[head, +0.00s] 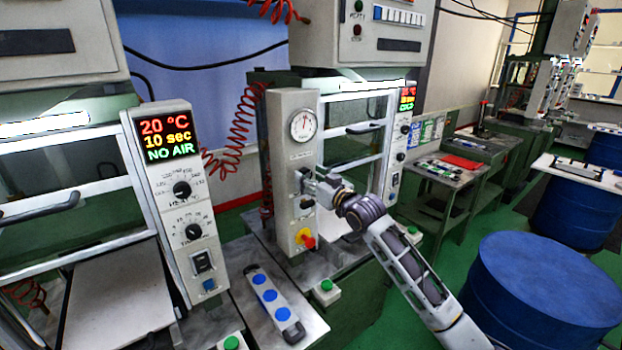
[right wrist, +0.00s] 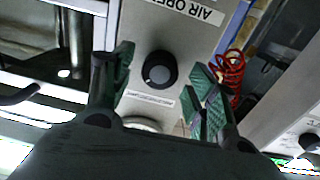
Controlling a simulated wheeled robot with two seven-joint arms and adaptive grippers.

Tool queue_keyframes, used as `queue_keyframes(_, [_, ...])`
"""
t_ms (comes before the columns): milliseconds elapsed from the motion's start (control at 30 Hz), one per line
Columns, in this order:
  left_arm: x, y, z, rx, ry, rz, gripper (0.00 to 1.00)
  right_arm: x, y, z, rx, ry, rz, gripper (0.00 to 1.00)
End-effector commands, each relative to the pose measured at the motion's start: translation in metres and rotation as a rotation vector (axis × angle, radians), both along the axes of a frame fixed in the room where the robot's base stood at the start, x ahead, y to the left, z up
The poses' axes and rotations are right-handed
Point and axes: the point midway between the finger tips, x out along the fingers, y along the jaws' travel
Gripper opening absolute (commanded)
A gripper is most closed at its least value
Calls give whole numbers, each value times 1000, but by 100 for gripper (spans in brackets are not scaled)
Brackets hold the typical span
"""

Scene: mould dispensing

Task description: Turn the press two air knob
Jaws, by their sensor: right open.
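The press two panel (head: 291,222) is a grey upright box with a round gauge (head: 303,125) near its top. The air knob (right wrist: 160,70) is round and black, and shows in the right wrist view on the panel near an upside-down "AIR OPEN" label (right wrist: 187,10). My right gripper (head: 305,183) is open in front of the panel. In the right wrist view its green-padded fingers (right wrist: 164,80) stand to either side of the knob, with gaps, and hold nothing. In the head view the gripper covers the knob's area. My left gripper is not in view.
A red-and-yellow switch (head: 306,239) sits low on the panel. A red coiled hose (head: 237,130) hangs to its left, also in the wrist view (right wrist: 231,75). Another control box (head: 177,190) reads "NO AIR". A blue drum (head: 540,285) stands at right.

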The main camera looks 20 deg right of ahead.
Motion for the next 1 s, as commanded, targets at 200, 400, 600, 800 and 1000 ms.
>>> queue_keyframes(200, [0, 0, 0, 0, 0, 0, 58, 0, 0, 0, 0, 0, 0, 45])
queue_keyframes(400, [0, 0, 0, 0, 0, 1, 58, 0, 0, 0, 0, 0, 0, 19])
queue_keyframes(600, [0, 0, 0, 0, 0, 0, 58, 0, 0, 0, -3, -1, 0, 11])
queue_keyframes(800, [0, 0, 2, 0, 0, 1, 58, 0, 0, 0, -34, -12, 0, 11])
queue_keyframes(1000, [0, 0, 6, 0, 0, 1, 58, 0, 0, 1, -117, -41, -1, 11])
